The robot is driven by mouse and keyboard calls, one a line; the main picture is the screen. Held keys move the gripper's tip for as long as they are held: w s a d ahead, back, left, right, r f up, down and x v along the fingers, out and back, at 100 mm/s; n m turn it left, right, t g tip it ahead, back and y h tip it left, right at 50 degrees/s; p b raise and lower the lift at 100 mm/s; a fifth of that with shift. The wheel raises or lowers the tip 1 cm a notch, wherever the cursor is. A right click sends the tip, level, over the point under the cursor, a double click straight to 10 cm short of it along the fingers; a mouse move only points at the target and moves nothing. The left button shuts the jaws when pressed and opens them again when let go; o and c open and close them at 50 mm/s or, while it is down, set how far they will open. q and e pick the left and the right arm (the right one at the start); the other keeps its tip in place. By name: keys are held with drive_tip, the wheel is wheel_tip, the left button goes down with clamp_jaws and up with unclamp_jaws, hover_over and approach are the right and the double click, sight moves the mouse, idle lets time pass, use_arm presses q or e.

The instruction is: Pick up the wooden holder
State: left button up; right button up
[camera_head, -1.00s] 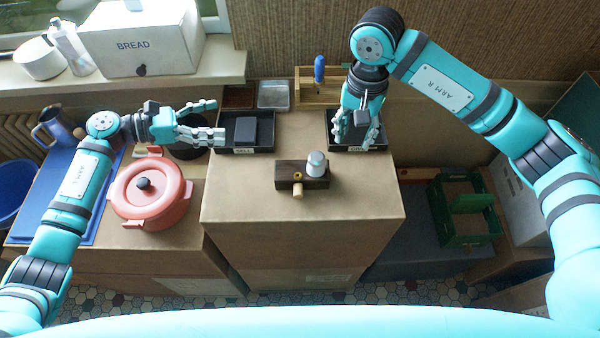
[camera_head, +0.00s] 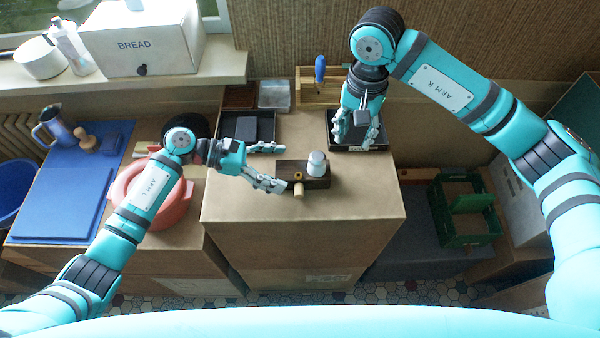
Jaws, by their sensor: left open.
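A dark wooden block holder (camera_head: 289,169) lies on the brown box top in the middle. A grey-white capped item (camera_head: 317,164) stands at its right end, and a light wooden peg (camera_head: 298,189) sticks out at its front. My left gripper (camera_head: 284,168) is open, with its fingers spread at the holder's left end; I cannot tell whether they touch it. A lighter wooden rack (camera_head: 307,99) with a blue-handled tool (camera_head: 320,68) stands at the back. My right gripper (camera_head: 356,138) looks open, over the right black tray (camera_head: 348,147).
A left black tray (camera_head: 262,119) holds a dark block. A red pot (camera_head: 170,215) is partly hidden under my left arm. A green crate (camera_head: 465,240) stands low at the right. The front of the box top is clear.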

sight(286, 170)
use_arm(q)
drive_tip(key=shift+x, duration=1.45)
drive_tip(key=shift+a+r, duration=0.1)
drive_tip(key=c, duration=1.4)
wheel_tip(286, 170, up, 10)
drive_tip(key=shift+f, duration=4.8)
drive_tip(key=shift+f, duration=0.15)
drive_tip(key=o, duration=1.5)
drive_tip(key=shift+a, duration=0.1)
